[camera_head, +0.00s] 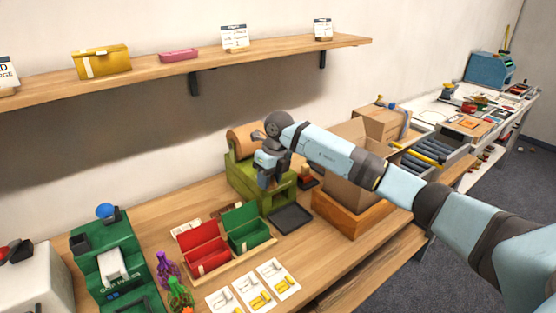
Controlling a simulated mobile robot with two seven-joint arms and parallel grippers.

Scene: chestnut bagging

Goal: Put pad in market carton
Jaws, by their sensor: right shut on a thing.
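My right gripper (268,183) points down at the front of the green machine (240,178) with a brown paper roll (244,140). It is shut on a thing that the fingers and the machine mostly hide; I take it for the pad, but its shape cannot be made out. An open brown carton (345,190) stands in a wooden tray (345,218) to the right of the gripper, partly behind my right forearm. A second brown carton (378,122) stands farther back; no label tells which is the market carton. My left gripper is not in view.
A flat black tray (291,219) lies in front of the green machine. Red (202,250) and green (246,229) boxes, picture cards (254,289) and a green press (108,262) stand at the left. A wall shelf (200,64) runs above. Rollers (425,153) lie beyond the cartons.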

